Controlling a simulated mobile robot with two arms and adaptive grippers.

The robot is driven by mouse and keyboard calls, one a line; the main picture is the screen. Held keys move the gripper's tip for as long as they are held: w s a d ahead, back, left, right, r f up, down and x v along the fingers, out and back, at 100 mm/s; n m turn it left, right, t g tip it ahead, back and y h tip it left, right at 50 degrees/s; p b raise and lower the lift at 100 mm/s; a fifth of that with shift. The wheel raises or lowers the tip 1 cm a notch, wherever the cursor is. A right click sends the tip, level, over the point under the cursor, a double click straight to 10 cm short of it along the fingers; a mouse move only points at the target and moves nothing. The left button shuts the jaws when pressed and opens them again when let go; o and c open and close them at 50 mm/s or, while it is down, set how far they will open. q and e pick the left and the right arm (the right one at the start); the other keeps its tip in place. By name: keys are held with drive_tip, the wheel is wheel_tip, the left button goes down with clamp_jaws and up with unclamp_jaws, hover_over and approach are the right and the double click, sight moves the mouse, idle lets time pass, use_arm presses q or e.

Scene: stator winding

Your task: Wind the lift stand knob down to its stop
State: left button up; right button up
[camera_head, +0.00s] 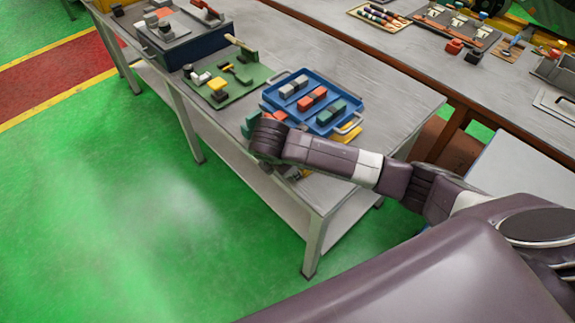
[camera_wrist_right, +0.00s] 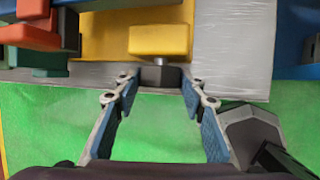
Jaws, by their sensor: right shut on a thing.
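In the right wrist view, the lift stand (camera_wrist_right: 107,33) is a flat yellow body at the bench edge, with a raised yellow block at its front. A small dark faceted knob (camera_wrist_right: 160,76) sticks out from under that block. My right gripper (camera_wrist_right: 160,83) has its two fingertips on either side of the knob and is shut on it. In the head view, a yellow part of the stand (camera_head: 346,133) shows beside the blue tray; my right arm hides the knob and most of the gripper. My left gripper is not in view.
The blue tray (camera_head: 325,122) with grey, red and green blocks lies close to the stand. A green board (camera_head: 252,87) with small parts lies left of it. The bench top (camera_head: 400,100) is bare to the right. Green floor lies below the bench edge.

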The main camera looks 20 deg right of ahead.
drive_tip(key=shift+w+r+g+h+p, duration=0.15)
drive_tip(key=shift+r+g+h+p, duration=0.2)
drive_tip(key=shift+g+p, duration=0.85)
drive_tip(key=shift+w+a+n+p, duration=0.2)
drive_tip(key=shift+n+p, duration=0.1)
drive_tip(key=shift+p, duration=0.75)
drive_tip(key=shift+f+g+h, duration=0.2)
drive_tip(key=shift+g+h, duration=0.05)
drive_tip(key=shift+g, duration=0.35)
drive_tip(key=shift+w+f+g+h+b, duration=0.15)
drive_tip(key=shift+g+h+b, duration=0.15)
drive_tip(key=shift+g, duration=0.2)
drive_tip(key=shift+n+g+h+b, duration=0.3)
drive_tip(key=shift+n+g+b, duration=0.1)
drive_tip(key=shift+g+b, duration=0.5)
drive_tip(key=o, duration=1.2)
drive_tip(key=shift+c, duration=0.2)
